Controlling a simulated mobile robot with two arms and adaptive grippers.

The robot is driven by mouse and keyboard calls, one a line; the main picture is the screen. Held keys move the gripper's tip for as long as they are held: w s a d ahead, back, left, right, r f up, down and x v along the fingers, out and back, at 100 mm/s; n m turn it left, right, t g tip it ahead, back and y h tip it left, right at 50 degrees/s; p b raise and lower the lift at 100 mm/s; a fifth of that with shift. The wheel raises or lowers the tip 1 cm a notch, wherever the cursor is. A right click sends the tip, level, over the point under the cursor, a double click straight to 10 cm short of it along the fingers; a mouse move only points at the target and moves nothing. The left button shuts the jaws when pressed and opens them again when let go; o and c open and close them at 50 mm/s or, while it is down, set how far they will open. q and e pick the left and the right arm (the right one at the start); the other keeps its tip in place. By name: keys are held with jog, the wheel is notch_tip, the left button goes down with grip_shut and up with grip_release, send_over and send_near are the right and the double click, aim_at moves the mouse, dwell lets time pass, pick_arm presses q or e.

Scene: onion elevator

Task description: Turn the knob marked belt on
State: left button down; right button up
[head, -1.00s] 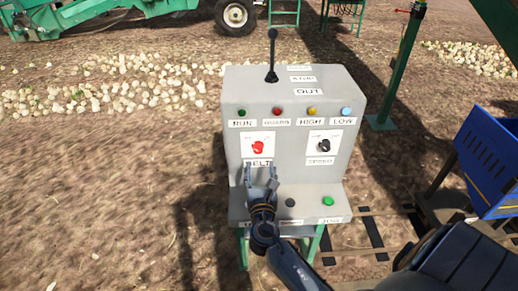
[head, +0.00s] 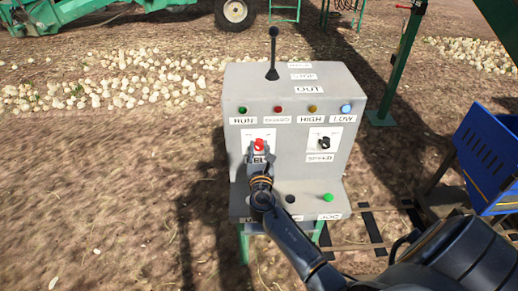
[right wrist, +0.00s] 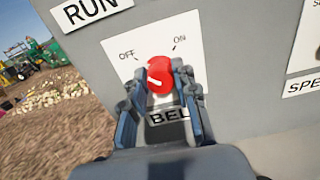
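The red belt knob (head: 259,145) is on a white plate at the left of the grey control box (head: 350,100). In the right wrist view the knob (right wrist: 160,72) sits between OFF at upper left and ON at upper right, and its white mark points toward the OFF side. My right gripper (head: 259,155) is at the knob, pointing at the panel. Its fingers (right wrist: 158,80) are apart, one on each side of the knob; I cannot tell whether they touch it. The BELT label (right wrist: 168,116) is partly covered by the gripper. My left gripper is out of view.
A black speed knob (head: 324,143) is to the right, with a row of lamps above. A black lever (head: 273,55) stands on top. The lower ledge has a green button (head: 327,197). A blue bin (head: 490,160) stands at the right.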

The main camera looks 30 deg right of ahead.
grip_shut()
jog(key=shift+m, duration=0.3)
jog(key=shift+f+m+b, duration=0.15)
jog(key=shift+m+b, duration=0.9)
jog(key=shift+m, duration=0.15)
jog(key=m+b, duration=0.3)
jog(key=m, duration=0.2)
jog(key=shift+s, duration=0.1)
jog(key=m+b, duration=0.3)
jog(key=m, duration=0.2)
jog(key=shift+d+f+m, duration=0.1)
jog(key=shift+m, duration=0.3)
jog(key=shift+m+b, duration=1.15)
jog(key=shift+m, duration=0.95)
